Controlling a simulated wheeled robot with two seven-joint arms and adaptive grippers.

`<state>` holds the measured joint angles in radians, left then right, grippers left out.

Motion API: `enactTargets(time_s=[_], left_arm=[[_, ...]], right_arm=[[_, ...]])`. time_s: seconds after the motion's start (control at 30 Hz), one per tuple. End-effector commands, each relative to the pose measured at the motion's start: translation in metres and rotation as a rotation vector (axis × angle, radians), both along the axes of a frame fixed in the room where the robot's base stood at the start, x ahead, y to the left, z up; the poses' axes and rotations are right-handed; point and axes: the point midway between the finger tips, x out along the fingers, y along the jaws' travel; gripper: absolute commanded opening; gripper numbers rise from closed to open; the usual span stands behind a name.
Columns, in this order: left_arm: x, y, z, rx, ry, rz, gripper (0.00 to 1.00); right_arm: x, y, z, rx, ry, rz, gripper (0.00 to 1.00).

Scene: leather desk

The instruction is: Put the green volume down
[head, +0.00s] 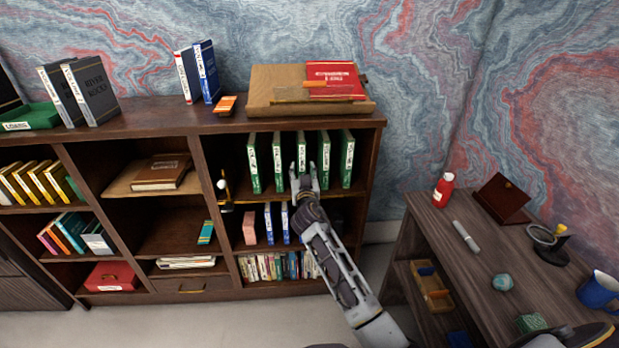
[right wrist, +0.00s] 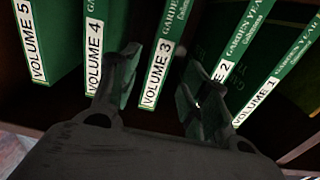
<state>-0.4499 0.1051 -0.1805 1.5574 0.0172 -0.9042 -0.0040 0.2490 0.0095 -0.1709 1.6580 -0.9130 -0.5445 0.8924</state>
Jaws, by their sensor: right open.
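Several green volumes stand upright in a row on the upper right shelf of the bookcase. The middle one, Volume 3 (head: 301,150), also shows in the right wrist view (right wrist: 158,72), with its white label facing me. My right gripper (head: 304,182) is at this row. In the right wrist view its two fingers (right wrist: 158,98) are apart, one on each side of Volume 3's spine. The right finger partly covers Volume 2 (right wrist: 226,62). I cannot tell whether either finger touches a book. My left gripper is not in view.
Volume 4 (right wrist: 94,45) and Volume 2 stand close beside the fingers. The shelf below holds blue and white books (head: 269,222) and a pink block (head: 249,228). A dark side table (head: 450,270) with a red bottle (head: 443,190) stands to the right.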

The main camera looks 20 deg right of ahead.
Motion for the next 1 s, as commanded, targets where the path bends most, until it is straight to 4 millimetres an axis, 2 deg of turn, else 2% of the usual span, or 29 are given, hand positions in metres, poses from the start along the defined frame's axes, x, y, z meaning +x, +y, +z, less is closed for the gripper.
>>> enactTargets(time_s=[0.2,0.27,0.37,0.47,0.67,0.8,0.87,1.0], left_arm=[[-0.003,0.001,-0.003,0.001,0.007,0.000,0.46],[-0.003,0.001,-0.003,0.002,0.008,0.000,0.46],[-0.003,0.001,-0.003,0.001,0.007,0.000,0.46],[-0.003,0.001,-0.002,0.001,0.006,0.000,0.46],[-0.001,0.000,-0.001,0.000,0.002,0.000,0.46],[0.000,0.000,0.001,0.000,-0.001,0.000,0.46],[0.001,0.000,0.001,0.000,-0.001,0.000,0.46],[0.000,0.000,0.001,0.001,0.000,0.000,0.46]], right_arm=[[-0.001,0.000,-0.006,0.000,0.011,0.000,0.46],[-0.004,-0.001,-0.015,-0.001,0.029,0.001,0.46],[-0.010,-0.001,-0.041,-0.002,0.081,0.001,0.46],[-0.023,-0.003,-0.082,-0.007,0.165,0.004,0.46],[-0.070,-0.004,-0.189,-0.016,0.397,0.026,0.46],[-0.116,-0.003,-0.263,-0.022,0.568,0.056,0.46],[-0.138,-0.001,-0.293,-0.021,0.641,0.071,0.46],[-0.195,0.002,-0.357,-0.023,0.808,0.116,0.46]])
